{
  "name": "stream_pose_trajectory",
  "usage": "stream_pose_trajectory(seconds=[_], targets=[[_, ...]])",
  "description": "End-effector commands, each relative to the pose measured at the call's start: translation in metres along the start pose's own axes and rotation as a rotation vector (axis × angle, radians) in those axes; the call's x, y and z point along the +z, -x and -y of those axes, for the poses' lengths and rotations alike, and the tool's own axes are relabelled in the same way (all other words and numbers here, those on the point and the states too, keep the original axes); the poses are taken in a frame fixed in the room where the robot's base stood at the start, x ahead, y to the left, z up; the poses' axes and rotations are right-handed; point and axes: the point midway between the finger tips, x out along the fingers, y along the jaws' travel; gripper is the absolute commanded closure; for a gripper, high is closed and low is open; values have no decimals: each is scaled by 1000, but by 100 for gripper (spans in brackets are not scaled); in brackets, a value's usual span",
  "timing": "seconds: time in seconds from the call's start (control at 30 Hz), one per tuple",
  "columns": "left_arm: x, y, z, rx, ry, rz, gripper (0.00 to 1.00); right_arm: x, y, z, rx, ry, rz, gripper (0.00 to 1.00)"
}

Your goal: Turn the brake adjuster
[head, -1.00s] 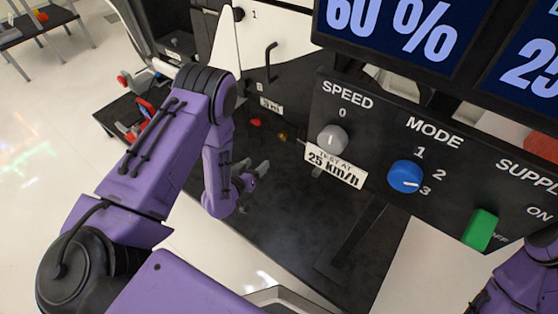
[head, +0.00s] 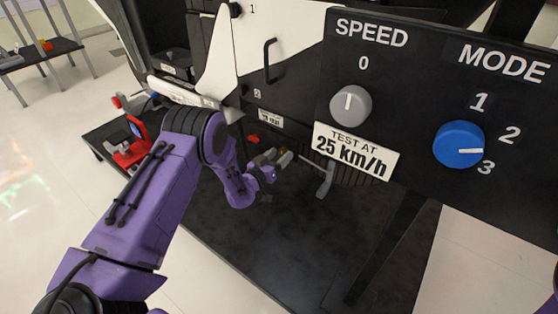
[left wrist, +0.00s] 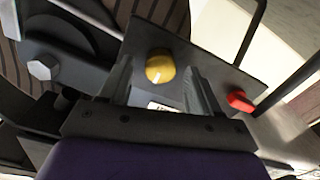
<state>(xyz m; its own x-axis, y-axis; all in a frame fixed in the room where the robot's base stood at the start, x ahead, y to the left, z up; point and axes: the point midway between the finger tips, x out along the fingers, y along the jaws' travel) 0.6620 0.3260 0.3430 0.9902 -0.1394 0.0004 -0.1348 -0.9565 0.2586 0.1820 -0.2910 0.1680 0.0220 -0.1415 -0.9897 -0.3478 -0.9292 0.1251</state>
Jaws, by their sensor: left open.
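A round yellow knob (left wrist: 160,66) with a pale pointer mark sits on a dark plate in the left wrist view. It appears to be the brake adjuster, though I see no readable label on it. My left gripper (left wrist: 158,76) is open, with one finger on each side of the knob in that view. I cannot tell whether the fingers touch it. In the head view the left gripper (head: 270,160) is low beside the rig, and the knob is mostly hidden there. My right gripper is out of view.
A red knob (left wrist: 240,101) is to the right of the yellow one, and a hex bolt (left wrist: 41,68) to the left. The control panel (head: 410,75) with a grey speed knob (head: 350,103) and blue mode knob (head: 459,145) overhangs on the right. A grey lever (head: 325,181) stands near the gripper.

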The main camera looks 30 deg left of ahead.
Motion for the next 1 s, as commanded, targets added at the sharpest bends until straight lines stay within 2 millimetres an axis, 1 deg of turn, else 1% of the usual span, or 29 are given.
stream_pose_trajectory(seconds=[0.1, 0.27, 0.37, 0.4, 0.43, 0.47, 0.77, 1.0], targets=[[0, -4, 0, 0, 0, -1, 37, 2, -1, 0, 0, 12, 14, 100], [-1, -4, 0, 0, 0, 0, 37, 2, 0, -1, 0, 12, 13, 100], [0, -3, 0, 0, 0, 0, 67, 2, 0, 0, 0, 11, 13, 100], [0, -3, 0, 0, 0, 0, 80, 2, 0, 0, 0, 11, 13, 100], [0, -3, 0, 0, 0, 0, 90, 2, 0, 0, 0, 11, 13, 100], [0, -3, 0, 0, 0, 0, 94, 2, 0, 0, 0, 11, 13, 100], [0, -3, -1, 0, -27, 1, 94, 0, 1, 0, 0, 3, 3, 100], [0, -3, -2, 2, -152, 4, 94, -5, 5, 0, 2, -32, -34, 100]])
